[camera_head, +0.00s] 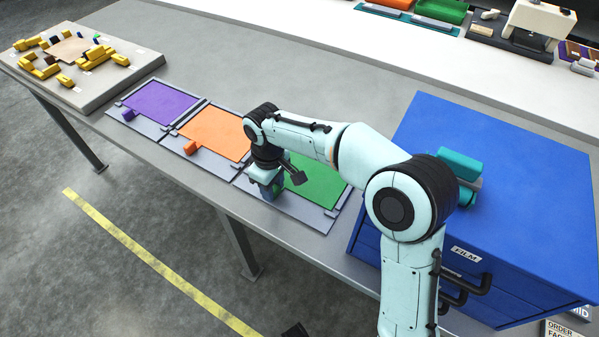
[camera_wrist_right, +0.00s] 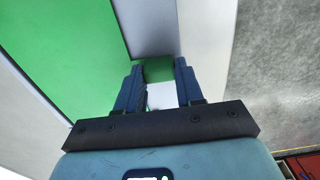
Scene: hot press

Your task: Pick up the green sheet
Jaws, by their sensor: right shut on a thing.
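The green sheet (camera_head: 318,181) lies flat in the rightmost of three grey trays, partly hidden behind my right arm in the head view. It shows as a broad green area at the left of the right wrist view (camera_wrist_right: 65,40). My right gripper (camera_head: 270,188) points down at the near-left edge of this tray. In the right wrist view, its two dark blue fingers (camera_wrist_right: 158,85) are shut on a small green block (camera_wrist_right: 158,70) beside the sheet. Whether the block is fixed to the sheet cannot be told. My left gripper is not in view.
A purple sheet (camera_head: 160,103) and an orange sheet (camera_head: 215,132) lie in the trays to the left, each with a small block. A blue FILM cabinet (camera_head: 520,190) stands close on the right. A board with yellow pieces (camera_head: 130,72) is at far left. The grey table behind the trays is clear.

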